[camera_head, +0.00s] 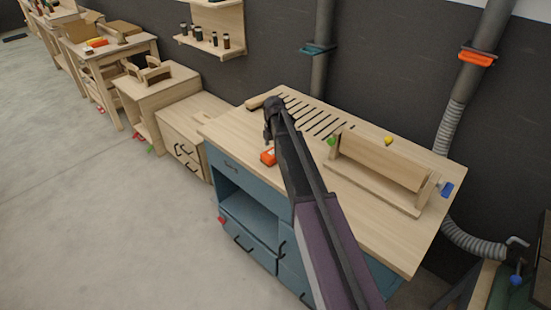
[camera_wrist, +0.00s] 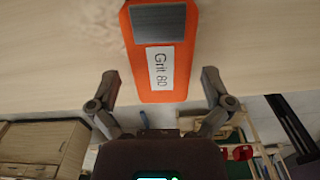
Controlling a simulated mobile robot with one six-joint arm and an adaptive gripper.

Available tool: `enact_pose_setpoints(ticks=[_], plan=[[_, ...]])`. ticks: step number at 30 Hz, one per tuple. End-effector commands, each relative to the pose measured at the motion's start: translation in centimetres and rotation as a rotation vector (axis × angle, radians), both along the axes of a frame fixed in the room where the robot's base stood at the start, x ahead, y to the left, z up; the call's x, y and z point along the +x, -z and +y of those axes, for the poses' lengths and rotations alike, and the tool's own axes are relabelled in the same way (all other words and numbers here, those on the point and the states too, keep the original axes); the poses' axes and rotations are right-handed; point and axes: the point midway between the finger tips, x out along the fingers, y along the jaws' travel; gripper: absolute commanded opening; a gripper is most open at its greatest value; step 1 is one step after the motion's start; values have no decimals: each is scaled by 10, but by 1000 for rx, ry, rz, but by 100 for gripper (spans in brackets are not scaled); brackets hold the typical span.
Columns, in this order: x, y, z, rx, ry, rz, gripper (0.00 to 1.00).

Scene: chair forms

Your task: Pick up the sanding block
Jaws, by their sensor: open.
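The sanding block is orange with a grey patch and a white "Grit 80" label. In the wrist view the sanding block (camera_wrist: 153,88) fills the upper middle, its near end between the fingertips in the picture, with a gap on each side. In the head view the sanding block (camera_head: 267,157) lies on the wooden top of the blue workbench (camera_head: 230,131), partly hidden by my arm. My gripper (camera_wrist: 159,80) is open and empty. In the head view my gripper (camera_head: 268,140) is just above the block; its fingers are too small to read there.
A wooden roller stand (camera_head: 380,162) and a slotted section (camera_head: 312,117) of the bench top lie to the right and behind. Green and yellow knobs are near the roller. A low drawer cabinet (camera_head: 190,128) stands left of the bench.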

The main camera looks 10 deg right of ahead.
Motion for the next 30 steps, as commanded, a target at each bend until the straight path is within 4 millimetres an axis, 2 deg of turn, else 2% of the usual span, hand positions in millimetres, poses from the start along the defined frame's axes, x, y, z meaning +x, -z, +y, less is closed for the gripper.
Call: enact_pose_setpoints(ticks=[1, 9, 30], plan=[[0, 8, 0, 0, 0, 0, 100], [0, 24, 1, 1, 0, 1, 100], [0, 25, 1, 1, -1, 1, 100]])
